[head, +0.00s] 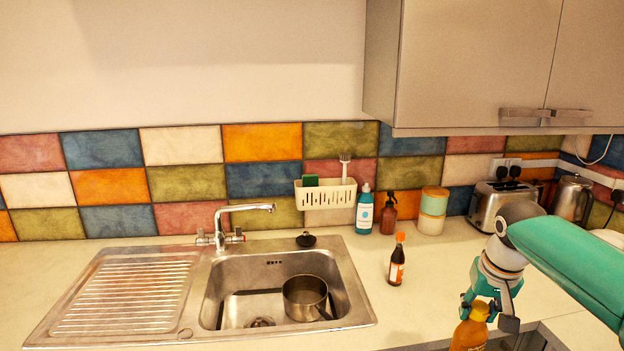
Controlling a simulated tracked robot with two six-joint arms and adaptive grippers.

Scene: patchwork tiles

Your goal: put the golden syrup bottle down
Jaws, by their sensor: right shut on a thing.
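The golden syrup bottle (468,334) is amber-orange and shows at the bottom right of the head view, by the front edge of the counter (430,250). Its lower part is cut off by the picture's edge. My right gripper (484,308) is shut on the upper part of the bottle, with the arm coming in from the right. I cannot tell whether the bottle touches anything below. My left gripper is not in view.
A dark sauce bottle (397,262) with an orange cap stands to the left of my right gripper. Behind are a blue bottle (364,212), a brown spray bottle (389,214), stacked canisters (432,212) and a toaster (503,203). A sink (352,290) holding a pot (304,299) is left.

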